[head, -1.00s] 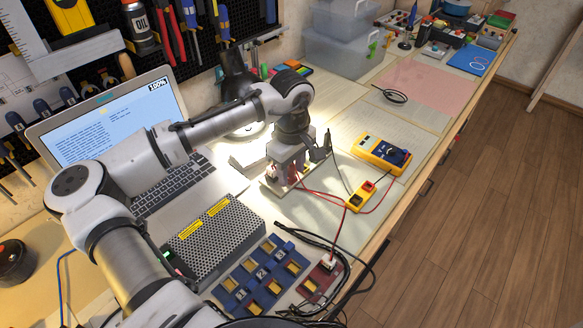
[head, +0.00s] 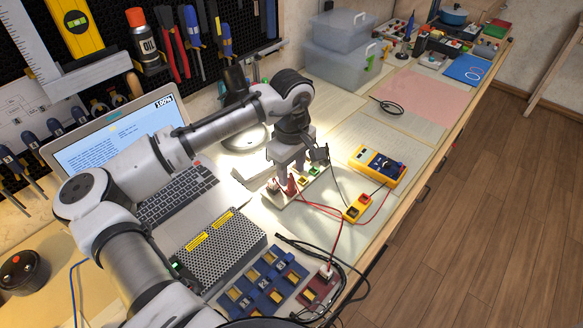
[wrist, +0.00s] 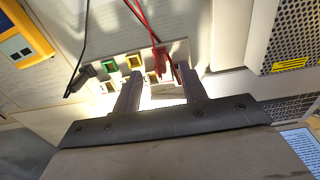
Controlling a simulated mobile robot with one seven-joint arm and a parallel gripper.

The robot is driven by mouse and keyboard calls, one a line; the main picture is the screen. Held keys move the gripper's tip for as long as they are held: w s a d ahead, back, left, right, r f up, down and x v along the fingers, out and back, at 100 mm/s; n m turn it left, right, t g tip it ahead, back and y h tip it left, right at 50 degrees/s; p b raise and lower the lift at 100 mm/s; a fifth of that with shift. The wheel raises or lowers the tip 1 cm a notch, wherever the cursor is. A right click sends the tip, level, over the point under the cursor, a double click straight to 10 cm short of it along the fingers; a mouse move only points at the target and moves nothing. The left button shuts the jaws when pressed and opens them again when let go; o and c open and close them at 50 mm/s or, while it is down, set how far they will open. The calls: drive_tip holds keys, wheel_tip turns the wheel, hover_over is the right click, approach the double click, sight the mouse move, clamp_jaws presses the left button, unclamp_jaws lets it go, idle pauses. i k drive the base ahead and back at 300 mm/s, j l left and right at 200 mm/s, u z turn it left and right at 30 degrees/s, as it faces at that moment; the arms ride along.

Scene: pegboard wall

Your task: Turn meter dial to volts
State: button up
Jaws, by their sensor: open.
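The yellow meter (head: 377,166) with a dark face lies on the bench right of my gripper in the head view. A corner of the meter (wrist: 22,40) shows at the upper left of the wrist view. Its dial setting is too small to read. My gripper (head: 294,182) is open over a pale socket strip (head: 307,183) with coloured sockets. In the wrist view my gripper (wrist: 158,84) has its fingers apart, near red plugs at the strip. It is well apart from the meter.
Red and black leads run from the strip to a small yellow block (head: 358,207) in front of the meter. A perforated grey box (head: 213,249), a blue socket tray (head: 262,284) and a laptop (head: 120,135) stand nearby.

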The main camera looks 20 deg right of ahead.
sight(387, 163)
drive_tip(key=k+l, duration=0.85)
